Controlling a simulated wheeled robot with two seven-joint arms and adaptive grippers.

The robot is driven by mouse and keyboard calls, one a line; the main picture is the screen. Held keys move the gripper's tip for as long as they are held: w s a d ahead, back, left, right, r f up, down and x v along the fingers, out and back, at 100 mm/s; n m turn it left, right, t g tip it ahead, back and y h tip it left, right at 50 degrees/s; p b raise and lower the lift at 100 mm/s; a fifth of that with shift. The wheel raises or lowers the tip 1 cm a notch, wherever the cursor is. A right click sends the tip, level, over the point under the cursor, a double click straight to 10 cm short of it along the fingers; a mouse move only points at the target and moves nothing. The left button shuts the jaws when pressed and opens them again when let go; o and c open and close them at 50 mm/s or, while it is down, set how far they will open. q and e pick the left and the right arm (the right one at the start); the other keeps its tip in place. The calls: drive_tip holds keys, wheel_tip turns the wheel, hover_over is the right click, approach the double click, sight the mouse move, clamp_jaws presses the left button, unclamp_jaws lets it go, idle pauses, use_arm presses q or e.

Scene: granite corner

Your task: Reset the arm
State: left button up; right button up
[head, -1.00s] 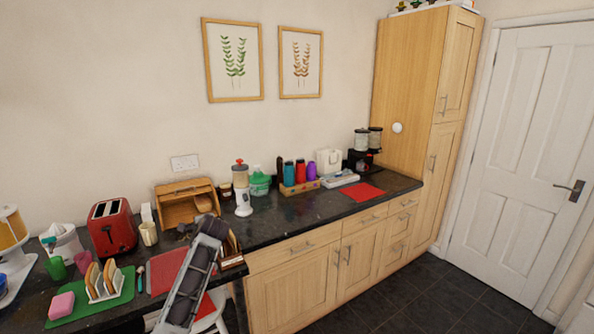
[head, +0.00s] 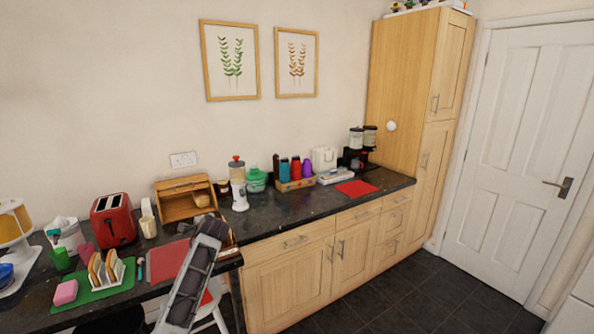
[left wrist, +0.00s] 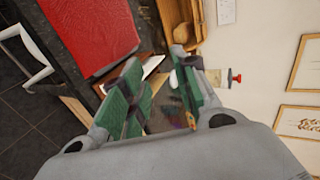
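My left arm (head: 190,285) rises from the bottom of the head view, its upper end over the counter's front edge near the red mat (head: 168,258). In the left wrist view my left gripper (left wrist: 160,85) has its two green-padded fingers apart, with nothing held between them. The red mat also shows in that view (left wrist: 95,32). In the head view the gripper's fingers are not clearly seen. My right gripper is in neither view.
The dark counter (head: 280,220) carries a red toaster (head: 114,220), a wooden bread bin (head: 185,201), a blender (head: 238,185), a toast rack (head: 105,271) and several bottles. A white stool (head: 213,303) stands below. Floor (head: 400,290) at right is clear.

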use_arm(q)
drive_tip(key=s+d+f+g+h, duration=0.1)
drive_tip(key=s+f, duration=0.2)
drive_tip(key=f, duration=1)
drive_tip(key=s+d+f+g+h, duration=0.1)
drive_tip(key=s+d+f+h, duration=0.15)
drive_tip(key=f, duration=1.05)
drive_tip(key=s+d+f+n+g+h, duration=0.1)
drive_tip(key=s+f+g, duration=0.1)
drive_tip(key=s+f, duration=0.85)
drive_tip(key=s+d+f+n+g, duration=0.1)
drive_tip(key=s+f+n, duration=0.1)
drive_tip(key=s+f, duration=0.8)
drive_tip(key=s+d+f+n+g+h, duration=0.1)
drive_tip(key=s+f+n+g, duration=0.2)
drive_tip(key=s+f, duration=1.75)
drive_tip(key=s+f+n+g, duration=0.1)
drive_tip(key=s+f, duration=0.2)
drive_tip(key=s, duration=1)
drive_tip(key=s+f+n+g+h, duration=0.1)
drive_tip(key=s+f+n, duration=0.1)
drive_tip(key=s, duration=1.2)
drive_tip(key=shift+s+d+f, duration=0.15)
drive_tip(key=shift+d+f, duration=0.05)
drive_tip(key=shift+f, duration=0.4)
